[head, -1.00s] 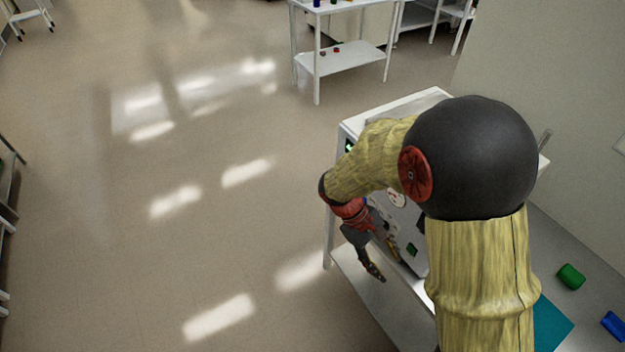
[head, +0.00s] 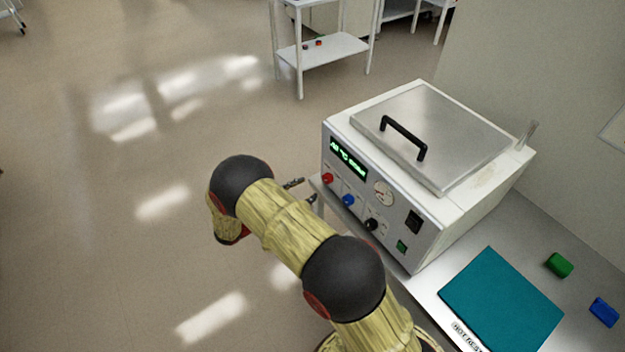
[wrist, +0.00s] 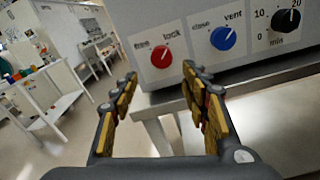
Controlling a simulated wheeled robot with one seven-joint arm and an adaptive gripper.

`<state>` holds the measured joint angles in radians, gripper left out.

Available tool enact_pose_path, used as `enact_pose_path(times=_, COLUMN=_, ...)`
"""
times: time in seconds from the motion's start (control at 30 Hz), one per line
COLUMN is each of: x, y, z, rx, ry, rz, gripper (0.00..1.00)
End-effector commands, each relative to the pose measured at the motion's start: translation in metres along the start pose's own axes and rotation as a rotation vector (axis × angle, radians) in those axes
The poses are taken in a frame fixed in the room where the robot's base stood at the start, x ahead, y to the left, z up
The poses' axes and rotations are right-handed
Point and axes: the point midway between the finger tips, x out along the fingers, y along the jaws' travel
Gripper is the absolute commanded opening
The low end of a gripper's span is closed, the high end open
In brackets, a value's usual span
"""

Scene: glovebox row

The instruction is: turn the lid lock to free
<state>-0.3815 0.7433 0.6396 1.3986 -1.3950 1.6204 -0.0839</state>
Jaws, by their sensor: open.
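The lid lock is a red knob (wrist: 161,57) on the front panel of a white box-shaped machine (head: 440,235), with "free" at its upper left and "lock" at its upper right in the wrist view. Its pale pointer mark appears turned toward "lock". In the head view the red knob (head: 327,178) is at the panel's left end, below the green display. My gripper (wrist: 160,76) is open and empty, its fingers on either side of the knob in the picture but short of the panel. In the head view the gripper (head: 302,190) is partly hidden by my arm.
A blue knob (wrist: 223,38) marked "vent" sits right of the red one, then a black dial (wrist: 287,20). The metal lid (head: 440,130) with black handle is down. A teal mat (head: 500,305), green block (head: 559,265) and blue block (head: 604,312) lie on the bench. The left floor is clear.

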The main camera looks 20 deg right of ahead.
Motion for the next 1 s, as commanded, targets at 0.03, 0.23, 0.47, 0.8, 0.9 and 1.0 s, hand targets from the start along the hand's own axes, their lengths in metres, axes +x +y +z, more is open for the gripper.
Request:
enact_pose_path(times=0.03, x=0.001, y=0.000, z=0.003, rx=-0.004, ry=-0.011, rz=0.002, gripper=0.46)
enact_pose_path(times=0.23, x=0.020, y=-0.002, z=0.004, rx=-0.008, ry=-0.018, rz=-0.004, gripper=0.46)
enact_pose_path(times=0.47, x=0.056, y=-0.002, z=0.005, rx=-0.008, ry=-0.018, rz=-0.004, gripper=0.46)
enact_pose_path(times=0.8, x=0.079, y=-0.002, z=0.006, rx=-0.008, ry=-0.017, rz=-0.003, gripper=0.46)
enact_pose_path(times=0.9, x=0.079, y=-0.002, z=0.006, rx=-0.008, ry=-0.017, rz=-0.003, gripper=0.46)
enact_pose_path(times=1.0, x=0.078, y=-0.002, z=0.006, rx=-0.008, ry=-0.017, rz=-0.003, gripper=0.46)
